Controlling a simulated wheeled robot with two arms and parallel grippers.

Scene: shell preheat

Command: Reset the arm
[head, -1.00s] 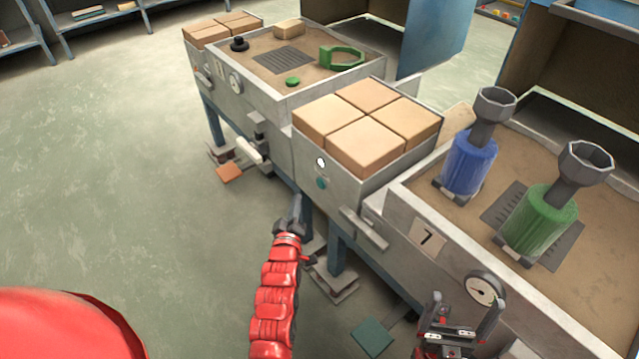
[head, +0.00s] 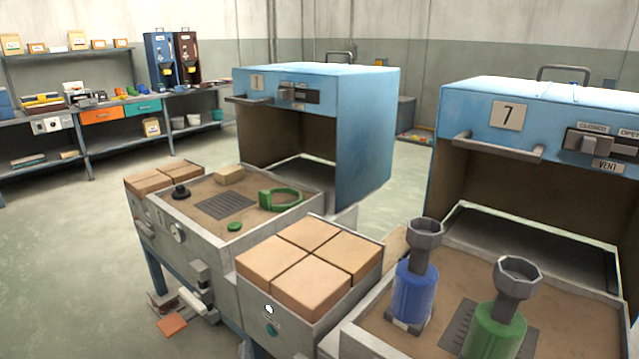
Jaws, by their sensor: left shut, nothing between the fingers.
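Only the grey tip of my left gripper (head: 245,349) shows, at the bottom edge of the head view, in front of the near station's side wall. Its fingers are shut with nothing seen between them. The rest of my left arm is below the picture. My right gripper and right arm are out of view.
Shelves (head: 100,140) line the back left; floor (head: 60,270) at left is clear.

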